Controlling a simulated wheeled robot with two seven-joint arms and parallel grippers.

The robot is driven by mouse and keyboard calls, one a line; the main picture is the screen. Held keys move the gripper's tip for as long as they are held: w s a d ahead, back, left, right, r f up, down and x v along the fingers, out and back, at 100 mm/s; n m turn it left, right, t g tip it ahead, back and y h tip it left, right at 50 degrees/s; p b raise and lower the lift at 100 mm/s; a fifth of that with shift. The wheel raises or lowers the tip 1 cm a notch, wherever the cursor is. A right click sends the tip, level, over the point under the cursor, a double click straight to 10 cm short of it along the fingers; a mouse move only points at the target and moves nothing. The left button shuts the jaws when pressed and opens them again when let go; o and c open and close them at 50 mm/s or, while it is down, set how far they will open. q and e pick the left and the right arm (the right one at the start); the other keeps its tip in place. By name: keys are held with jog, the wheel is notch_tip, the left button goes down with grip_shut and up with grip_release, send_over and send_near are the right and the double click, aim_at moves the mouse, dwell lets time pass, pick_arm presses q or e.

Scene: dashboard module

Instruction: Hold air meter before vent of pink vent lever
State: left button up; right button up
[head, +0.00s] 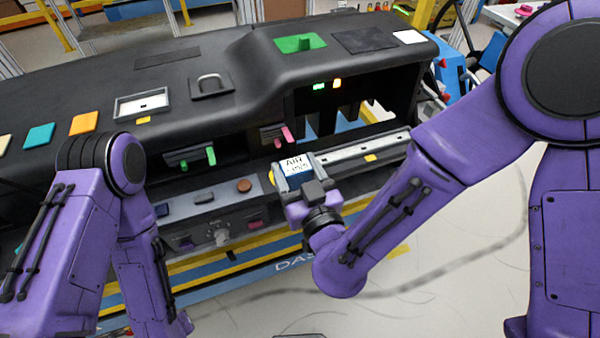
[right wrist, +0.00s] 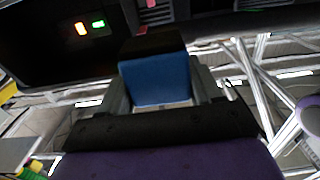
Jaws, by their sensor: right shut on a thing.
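The air meter (head: 294,163), a blue block with a white face lettered "AIR", is between the fingers of my right gripper (head: 294,177). My right gripper is shut on it. In the right wrist view the meter shows its blue side (right wrist: 153,78) and a dark end. The pink vent lever (head: 286,133) sits on a dark vent (head: 270,139) in the dashboard's front. The meter is just below and slightly right of that vent in the head view; the exact gap cannot be told. My left gripper is out of view; only the left arm shows.
A second vent with a green lever (head: 211,156) is to the left. A grey ledge with a brown knob (head: 244,186) is below the vents. An open dashboard bay with green and orange lights (head: 328,85) is to the right. The floor in front is clear.

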jog(key=w+f, duration=0.1)
jog(key=w, duration=0.1)
jog(key=w+a+f+b, duration=0.1)
jog(key=w, duration=0.1)
jog(key=w+f+b, duration=0.1)
jog(key=w, duration=0.1)
jog(key=shift+a+f, duration=0.15)
jog(key=shift+a, duration=0.25)
jog(key=shift+f+x, duration=0.2)
jog(key=shift+x, duration=0.7)
jog(key=shift+s, duration=0.1)
dwell(0.4)
jog(key=s+r, duration=0.1)
jog(key=s, duration=0.1)
jog(key=s+d+r+p, duration=0.1)
jog(key=s, duration=0.1)
jog(key=s+d+r, duration=0.1)
jog(key=s, duration=0.2)
jog(key=shift+s+d+p, duration=0.1)
jog(key=shift+d+p, duration=0.05)
jog(key=shift+p, duration=0.15)
jog(key=shift+s+d, duration=0.1)
jog(key=shift+s, duration=0.1)
